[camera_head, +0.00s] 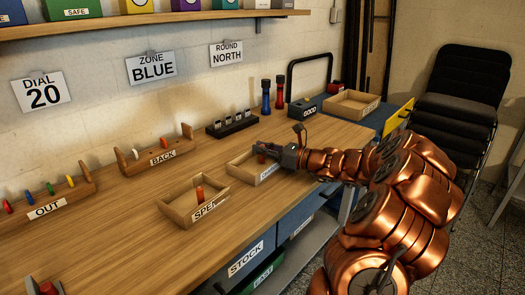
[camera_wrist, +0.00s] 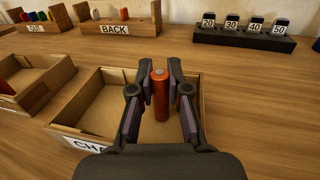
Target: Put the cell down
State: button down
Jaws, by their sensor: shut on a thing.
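My gripper (camera_wrist: 160,92) is shut on an orange cylindrical cell (camera_wrist: 160,98), held upright between its two fingers. In the wrist view the cell is at the right part of a wooden tray (camera_wrist: 92,82) whose label begins "CHA". I cannot tell whether the cell touches the tray floor. In the head view my gripper (camera_head: 268,153) is over the same tray (camera_head: 240,163), and the cell is mostly hidden by it. A second wooden tray labelled SPENT (camera_head: 178,212) stands to the left and holds an orange cell (camera_head: 200,193).
Racks labelled OUT (camera_head: 48,208) and BACK (camera_head: 163,157) stand at the left. A black block with numbered pieces (camera_head: 233,126) stands behind the tray. Two torches (camera_head: 266,96) stand by the wall.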

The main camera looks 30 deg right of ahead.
dwell(0.3)
jog(key=c, duration=1.1)
grip_release()
jog(key=shift+f, duration=0.1)
jog(key=shift+c, duration=0.2)
jog(key=v, duration=0.5)
jog(key=p+v, duration=0.1)
jog(key=v, duration=0.5)
jog(key=shift+s+d+r, duration=0.15)
jog(key=shift+s+r, duration=0.1)
jog(key=shift+s+d, duration=0.1)
jog(key=shift+s, duration=0.15)
